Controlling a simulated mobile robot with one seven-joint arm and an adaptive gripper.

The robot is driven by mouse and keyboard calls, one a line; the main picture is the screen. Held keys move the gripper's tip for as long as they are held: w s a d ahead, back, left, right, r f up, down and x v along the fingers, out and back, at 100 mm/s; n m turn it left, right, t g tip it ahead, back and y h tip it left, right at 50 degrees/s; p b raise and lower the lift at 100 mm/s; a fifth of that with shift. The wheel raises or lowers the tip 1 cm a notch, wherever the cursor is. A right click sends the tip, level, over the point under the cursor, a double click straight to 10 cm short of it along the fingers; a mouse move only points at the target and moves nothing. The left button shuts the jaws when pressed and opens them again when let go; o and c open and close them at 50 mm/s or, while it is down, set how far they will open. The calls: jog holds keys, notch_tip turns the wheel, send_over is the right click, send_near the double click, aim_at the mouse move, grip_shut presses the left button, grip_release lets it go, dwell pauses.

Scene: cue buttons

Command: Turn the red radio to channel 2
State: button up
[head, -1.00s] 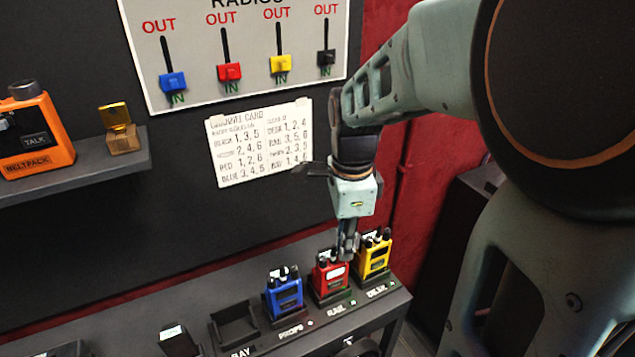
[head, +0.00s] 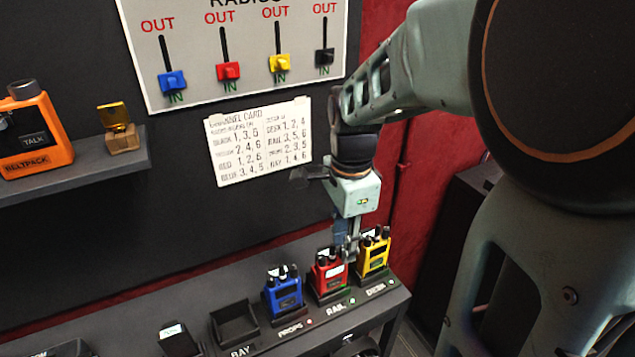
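The red radio (head: 328,276) stands upright in the shelf slot labelled RAIL, between the blue radio (head: 283,292) and the yellow radio (head: 374,256). A green light shows by the RAIL label. My gripper (head: 349,250) points down at the top right of the red radio, in front of the gap toward the yellow one. Its fingertips look close together, but I cannot tell whether they touch a knob. The red radio's channel setting is too small to read.
A slot labelled BAY (head: 234,325) is empty. A black radio (head: 177,338) stands at its left. A channel card (head: 260,140) and a board of coloured sliders (head: 240,50) are on the wall. An orange beltpack (head: 33,135) sits on the left shelf (head: 80,176).

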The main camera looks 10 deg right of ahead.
notch_tip(320, 180, up, 8)
jog(key=shift+f, duration=0.2)
dwell(0.5)
